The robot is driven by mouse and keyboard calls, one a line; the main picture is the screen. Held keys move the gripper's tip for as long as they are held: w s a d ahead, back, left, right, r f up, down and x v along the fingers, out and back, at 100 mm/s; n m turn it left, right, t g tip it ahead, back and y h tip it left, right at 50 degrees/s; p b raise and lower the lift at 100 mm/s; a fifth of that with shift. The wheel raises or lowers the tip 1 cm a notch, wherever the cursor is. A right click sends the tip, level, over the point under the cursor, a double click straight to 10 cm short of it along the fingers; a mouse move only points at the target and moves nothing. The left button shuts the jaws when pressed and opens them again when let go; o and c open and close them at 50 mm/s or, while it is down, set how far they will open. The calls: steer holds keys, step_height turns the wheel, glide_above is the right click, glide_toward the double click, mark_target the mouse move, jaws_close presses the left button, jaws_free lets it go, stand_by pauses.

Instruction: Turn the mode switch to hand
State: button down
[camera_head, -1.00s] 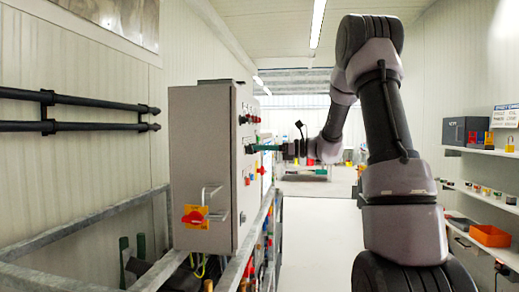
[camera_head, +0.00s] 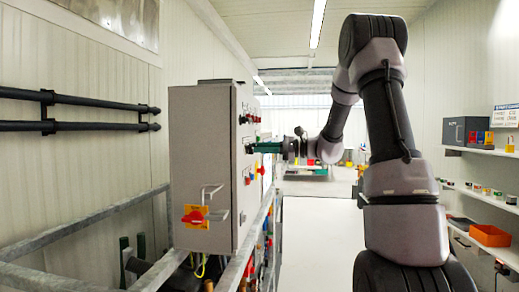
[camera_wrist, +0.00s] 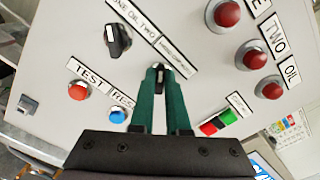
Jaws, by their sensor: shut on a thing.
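The mode switch (camera_wrist: 160,78) is a small black knob on the grey control panel, beside a white label strip too small to read surely. My gripper (camera_wrist: 160,72) has two green fingers, shut on this knob from either side; they hide most of it. In the head view my gripper (camera_head: 252,148) reaches from the right and touches the front face of the grey cabinet (camera_head: 203,150). The knob itself is hidden there. The panel looks tilted in the wrist view.
Another black selector (camera_wrist: 118,40) sits close to the upper left of the fingers. A red button (camera_wrist: 78,91), a blue button (camera_wrist: 118,115), a green-and-red button pair (camera_wrist: 218,122) and several red lamps surround it. A metal railing (camera_head: 95,222) runs by the cabinet.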

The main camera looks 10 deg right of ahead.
steer(key=shift+n, duration=0.6)
steer(key=c, duration=0.9)
jaws_free()
steer(key=v, duration=1)
steer(key=shift+s+d, duration=0.15)
steer(key=shift+d, duration=0.25)
